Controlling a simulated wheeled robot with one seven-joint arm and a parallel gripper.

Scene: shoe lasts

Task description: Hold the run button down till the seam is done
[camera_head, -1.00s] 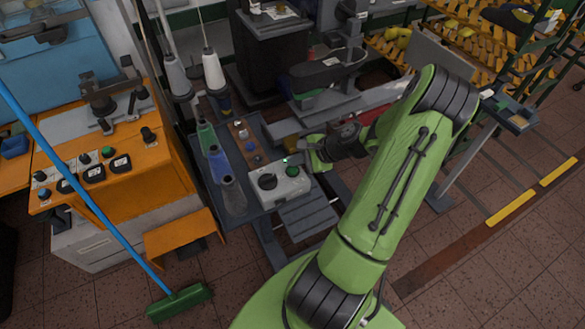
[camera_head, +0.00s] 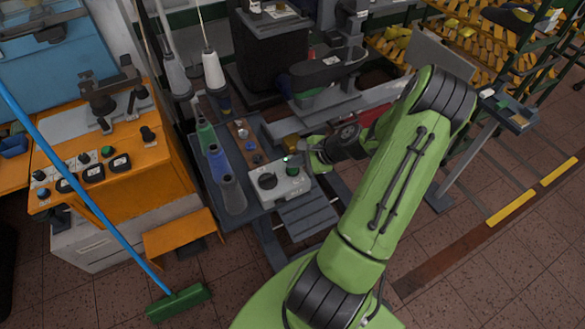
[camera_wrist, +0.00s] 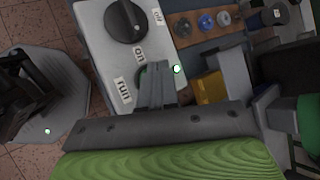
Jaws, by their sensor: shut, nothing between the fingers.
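The pale grey control box (camera_head: 285,183) stands on the bench in the head view. In the wrist view the box (camera_wrist: 95,25) carries a black knob (camera_wrist: 125,21) and labels reading off, on and run. A small green-white lamp (camera_wrist: 177,69) is lit near the box's edge. Whether the button is pressed in cannot be told.
Thread cones (camera_head: 231,192) stand left of the box. A board with small bobbins (camera_wrist: 207,22) and a yellow block (camera_wrist: 211,88) lie close to my fingers. A sewing machine (camera_head: 330,75) stands behind. A blue-handled broom (camera_head: 180,300) leans at the left.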

